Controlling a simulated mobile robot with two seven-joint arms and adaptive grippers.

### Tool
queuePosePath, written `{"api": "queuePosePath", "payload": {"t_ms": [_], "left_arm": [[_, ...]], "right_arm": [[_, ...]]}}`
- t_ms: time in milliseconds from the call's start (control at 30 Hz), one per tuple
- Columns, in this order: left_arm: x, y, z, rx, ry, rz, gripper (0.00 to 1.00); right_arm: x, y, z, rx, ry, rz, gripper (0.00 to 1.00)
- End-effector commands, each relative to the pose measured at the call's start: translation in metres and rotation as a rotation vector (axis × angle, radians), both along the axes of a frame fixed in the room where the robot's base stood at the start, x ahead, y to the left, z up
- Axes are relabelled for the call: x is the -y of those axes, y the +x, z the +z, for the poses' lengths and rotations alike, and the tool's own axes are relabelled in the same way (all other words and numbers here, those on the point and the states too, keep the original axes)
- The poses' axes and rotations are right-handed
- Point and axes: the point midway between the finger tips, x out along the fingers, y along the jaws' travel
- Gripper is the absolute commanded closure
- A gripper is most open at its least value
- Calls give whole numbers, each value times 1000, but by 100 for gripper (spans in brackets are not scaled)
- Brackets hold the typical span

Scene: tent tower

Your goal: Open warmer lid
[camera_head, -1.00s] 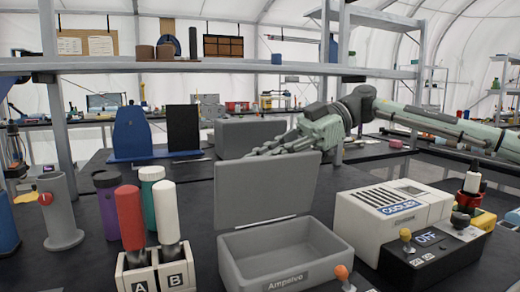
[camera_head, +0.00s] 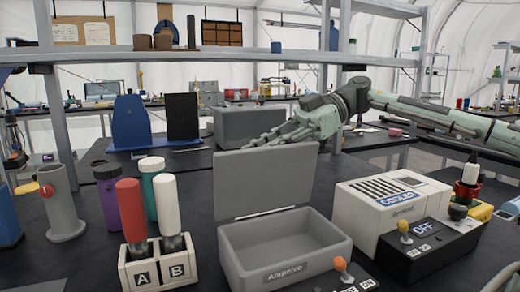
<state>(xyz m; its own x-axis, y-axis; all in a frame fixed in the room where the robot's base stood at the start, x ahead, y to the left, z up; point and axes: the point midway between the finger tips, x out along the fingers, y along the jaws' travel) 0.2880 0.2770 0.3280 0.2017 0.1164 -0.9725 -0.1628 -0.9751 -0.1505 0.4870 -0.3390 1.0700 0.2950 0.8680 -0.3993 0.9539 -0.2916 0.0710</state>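The grey warmer box (camera_head: 229,262), labelled "Ampelvo", stands at the front centre of the black table. Its grey lid (camera_head: 266,184) is raised and stands open at the back edge, leaning slightly backward. The box interior looks empty. My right gripper (camera_head: 268,139) comes in from the right behind the lid, with its fingers pointing left just above and behind the lid's top edge. I cannot tell whether they touch the lid or how far the fingers are apart. My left gripper is not in view.
A lever with an orange knob (camera_head: 340,263) stands at the warmer's front right. A white cooler (camera_head: 370,222) and a black switch box (camera_head: 427,257) marked OFF are to the right. A holder (camera_head: 158,265) with red and white handled tools stands left. A shelf (camera_head: 110,57) crosses behind.

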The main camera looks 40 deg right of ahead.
Motion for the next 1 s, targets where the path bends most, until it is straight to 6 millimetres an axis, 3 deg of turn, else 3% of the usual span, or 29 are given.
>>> {"api": "queuePosePath", "payload": {"t_ms": [333,700,1000], "left_arm": [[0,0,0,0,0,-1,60],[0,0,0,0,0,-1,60],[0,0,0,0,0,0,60]], "right_arm": [[11,-3,2,-4,-6,0,81],[77,-25,33,-3,-5,-7,81],[103,-36,48,0,-2,-1,81]]}}
